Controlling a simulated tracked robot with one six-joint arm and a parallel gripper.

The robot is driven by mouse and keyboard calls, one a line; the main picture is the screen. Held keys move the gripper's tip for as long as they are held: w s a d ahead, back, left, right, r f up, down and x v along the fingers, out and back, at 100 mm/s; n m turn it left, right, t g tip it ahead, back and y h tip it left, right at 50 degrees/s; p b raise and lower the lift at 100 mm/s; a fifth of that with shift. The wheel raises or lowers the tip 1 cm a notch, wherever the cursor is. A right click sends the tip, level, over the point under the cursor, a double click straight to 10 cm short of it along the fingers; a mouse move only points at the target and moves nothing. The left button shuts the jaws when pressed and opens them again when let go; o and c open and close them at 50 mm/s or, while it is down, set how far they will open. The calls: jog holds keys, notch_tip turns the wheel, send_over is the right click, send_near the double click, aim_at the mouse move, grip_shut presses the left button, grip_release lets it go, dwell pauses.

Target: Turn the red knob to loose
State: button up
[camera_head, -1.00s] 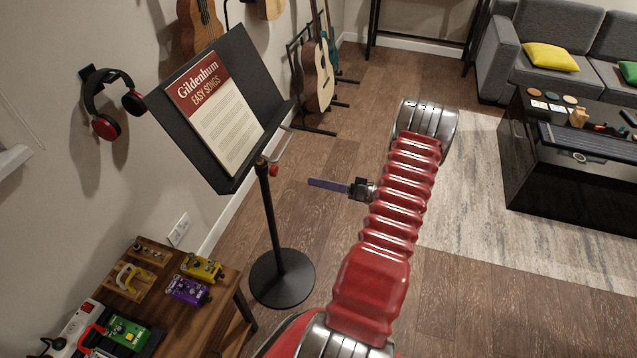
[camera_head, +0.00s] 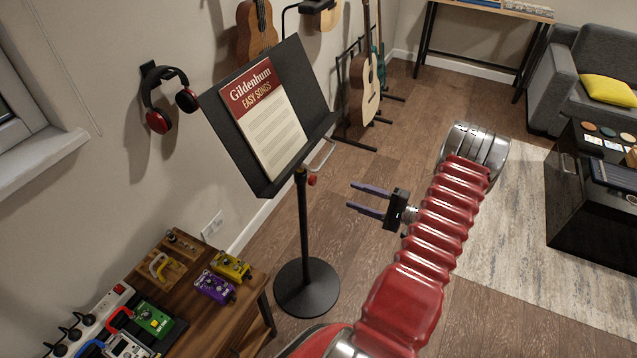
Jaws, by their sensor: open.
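The small red knob (camera_head: 312,181) sits on the upper post of the black music stand (camera_head: 304,225), just under its tilted desk. The knob's turn position is too small to tell. The stand's desk holds an "Easy Songs" book (camera_head: 268,115). My gripper (camera_head: 359,198) is open and empty, with two purple-grey fingers pointing left toward the stand. It is to the right of the knob and slightly lower in the picture, apart from it and touching nothing.
A wooden side table (camera_head: 232,310) with pedals stands at lower left, left of the stand's round base (camera_head: 306,288). Guitars (camera_head: 364,90) stand behind along the wall. A black coffee table (camera_head: 590,210) and grey sofa (camera_head: 575,75) are at right. Wooden floor (camera_head: 400,150) is clear between.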

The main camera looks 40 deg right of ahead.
aim_at(315, 181)
jog(key=m, duration=1.6)
jog(key=x, duration=1.3)
jog(key=shift+w+a, duration=0.1)
jog(key=shift+w, duration=0.3)
jog(key=c, duration=1.1)
